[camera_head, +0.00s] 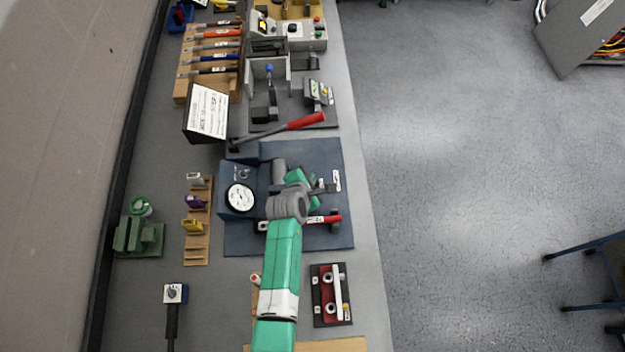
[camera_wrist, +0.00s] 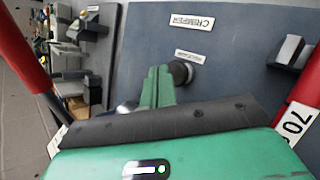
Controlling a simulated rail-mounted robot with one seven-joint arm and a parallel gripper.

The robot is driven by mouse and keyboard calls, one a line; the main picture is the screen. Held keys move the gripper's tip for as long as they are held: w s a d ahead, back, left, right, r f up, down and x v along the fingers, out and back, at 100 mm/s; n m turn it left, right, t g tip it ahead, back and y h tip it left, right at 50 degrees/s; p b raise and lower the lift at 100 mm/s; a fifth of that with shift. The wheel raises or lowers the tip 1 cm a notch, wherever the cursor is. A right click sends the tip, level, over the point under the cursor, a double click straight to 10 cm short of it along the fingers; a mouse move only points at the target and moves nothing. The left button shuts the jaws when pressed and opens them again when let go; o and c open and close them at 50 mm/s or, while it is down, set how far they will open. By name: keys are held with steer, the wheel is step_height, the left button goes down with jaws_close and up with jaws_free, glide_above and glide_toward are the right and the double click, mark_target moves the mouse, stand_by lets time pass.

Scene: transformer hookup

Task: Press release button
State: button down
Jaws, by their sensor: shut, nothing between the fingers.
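The dark round button (camera_wrist: 180,72) stands on the blue-grey panel in the wrist view, beside a small white label (camera_wrist: 190,56) that seems to read RELEASE. My gripper (camera_wrist: 159,72) is shut and empty, its green fingertips just left of the button in that view and partly overlapping its edge. I cannot tell whether they touch it. A larger CRIMPER label (camera_wrist: 192,21) lies farther up the panel. In the head view, the blue-grey crimper base (camera_head: 295,242) carries a housing with a white dial gauge (camera_head: 240,197). My arm covers part of the base and hides the button there.
One red handle (camera_head: 308,121) angles above the base; another (camera_head: 325,219) lies low across it. Red handles also flank my gripper in the wrist view at left (camera_wrist: 20,50) and right (camera_wrist: 307,85). A die rack (camera_head: 197,222) stands left; a red fixture (camera_head: 331,294) is below.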

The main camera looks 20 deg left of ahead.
step_height(320, 180, up, 5)
steer(key=p, duration=0.5)
steer(key=shift+r, duration=0.15)
stand_by(0.6)
steer(key=w+d+r+m+t, duration=0.25)
steer(key=r+m, duration=0.25)
steer(key=r, duration=0.8)
steer(key=w+d+r+m+t+p, duration=0.1)
steer(key=w+d+r+m+t, duration=0.2)
steer(key=r, duration=1.1)
steer(key=w+d+r+m+t, duration=0.2)
steer(key=r+m, duration=0.4)
steer(key=r, duration=0.7)
steer(key=s+d+r+m+t, duration=0.1)
steer(key=s+d+r+m, duration=0.15)
steer(key=r, duration=0.45)
steer(key=s+d+r+m+t, duration=0.1)
steer(key=s+r+m+t, duration=0.15)
steer(key=r, duration=0.45)
steer(key=s+d+r+m+t, duration=0.1)
steer(key=s+d+r+m, duration=0.1)
steer(key=s+r+m, duration=0.3)
steer(key=s+d+r+m+t, duration=0.3)
steer(key=s+d+r, duration=0.1)
steer(key=s+r, duration=0.8)
step_height(320, 180, up, 2)
steer(key=shift+s+r+m+t+p, duration=0.15)
steer(key=shift+m+t+p, duration=0.15)
steer(key=shift+t+p, duration=0.15)
